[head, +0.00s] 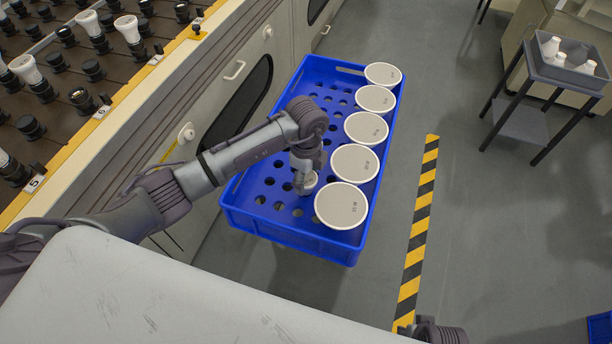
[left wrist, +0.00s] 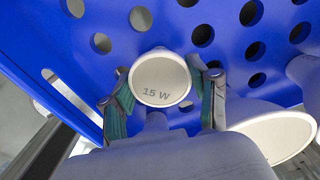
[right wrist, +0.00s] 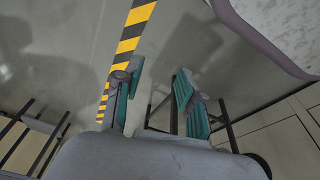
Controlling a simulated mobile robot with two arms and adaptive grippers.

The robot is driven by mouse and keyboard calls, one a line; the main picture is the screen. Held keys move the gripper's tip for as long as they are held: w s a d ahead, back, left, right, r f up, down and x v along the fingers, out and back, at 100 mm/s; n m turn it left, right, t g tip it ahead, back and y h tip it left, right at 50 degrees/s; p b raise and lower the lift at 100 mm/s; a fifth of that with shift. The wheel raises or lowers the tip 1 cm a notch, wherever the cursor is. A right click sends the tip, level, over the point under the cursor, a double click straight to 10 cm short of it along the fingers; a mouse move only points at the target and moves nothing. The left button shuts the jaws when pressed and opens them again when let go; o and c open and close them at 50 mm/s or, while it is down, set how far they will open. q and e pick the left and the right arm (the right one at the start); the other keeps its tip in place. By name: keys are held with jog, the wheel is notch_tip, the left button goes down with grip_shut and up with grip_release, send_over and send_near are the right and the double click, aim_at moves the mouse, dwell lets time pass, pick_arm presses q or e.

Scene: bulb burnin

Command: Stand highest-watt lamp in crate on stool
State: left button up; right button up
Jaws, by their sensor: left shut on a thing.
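The blue crate (head: 262,222) holds a row of several large white round-faced lamps (head: 340,205) along its right side. Their printed marks are too small to read. A smaller lamp (head: 310,183) is at my left gripper (head: 304,180), inside the crate near its front. In the left wrist view this lamp (left wrist: 160,78) faces the camera and reads 15 W, with my left gripper's fingers (left wrist: 164,95) shut on its sides. My right gripper (right wrist: 152,95) is open and empty above the floor. What the crate stands on is hidden.
A rack (head: 100,85) with sockets, some holding white lamps, stands at the left behind a yellow edge. A dark cart (head: 520,120) with a grey bin (head: 572,75) of white lamps stands at the upper right. Striped tape (head: 417,230) crosses open grey floor.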

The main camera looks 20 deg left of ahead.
pick_arm(q)
jog(key=shift+f+b, duration=0.3)
jog(key=shift+f, duration=0.3)
jog(key=o, duration=1.2)
jog(key=shift+o, duration=0.2)
jog(key=shift+r, duration=0.1)
notch_tip(320, 180, up, 12)
pick_arm(e)
jog(key=r, duration=0.1)
jog(key=w+r, duration=0.1)
jog(key=shift+r, duration=0.35)
pick_arm(q)
jog(key=shift+d, duration=0.1)
